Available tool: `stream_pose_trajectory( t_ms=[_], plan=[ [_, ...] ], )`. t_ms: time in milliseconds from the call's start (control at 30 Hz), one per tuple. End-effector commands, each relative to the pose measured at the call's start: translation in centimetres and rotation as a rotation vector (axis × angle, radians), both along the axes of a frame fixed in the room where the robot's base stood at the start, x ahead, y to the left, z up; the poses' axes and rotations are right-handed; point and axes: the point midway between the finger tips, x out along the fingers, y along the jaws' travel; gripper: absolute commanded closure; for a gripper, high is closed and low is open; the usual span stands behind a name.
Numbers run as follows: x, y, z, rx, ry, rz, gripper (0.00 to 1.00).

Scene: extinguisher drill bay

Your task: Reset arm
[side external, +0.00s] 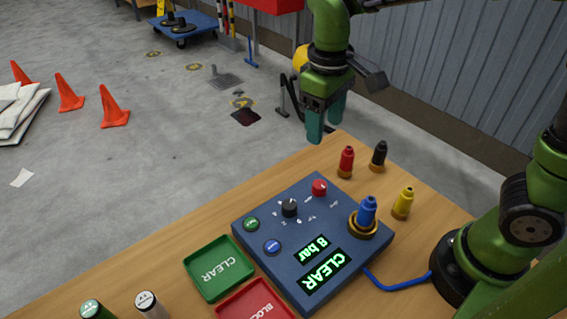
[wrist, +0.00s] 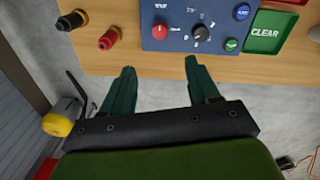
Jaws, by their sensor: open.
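My gripper (side external: 325,122) is open and empty, raised at the far edge of the wooden table. In the wrist view its two teal fingers (wrist: 158,72) are spread apart with nothing between them. My green arm (side external: 332,30) hangs down from the top of the side view. The blue control box (side external: 268,218) stands on the table below and in front of my gripper. Its displays read "8 bar" and "CLEAR" (side external: 324,272). A red knob (side external: 319,187) and a black dial (side external: 289,207) sit on its top. A blue plug (side external: 367,210) stands upright in a brass socket on the box.
Red (side external: 346,161), black (side external: 379,155) and yellow (side external: 403,202) plugs stand beside the box. A green CLEAR tray (side external: 192,272) and a red tray (side external: 240,300) lie at its left. Two cylinders stand at the front left. Orange cones (side external: 114,108) stand on the floor.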

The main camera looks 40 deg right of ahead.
Motion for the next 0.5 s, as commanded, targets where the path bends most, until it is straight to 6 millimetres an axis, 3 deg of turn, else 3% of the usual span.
stream_pose_trajectory(
  t_ms=[500],
  plan=[
    [0.16,0.22,-0.14,0.014,-0.015,-0.015,0.40]
  ],
)
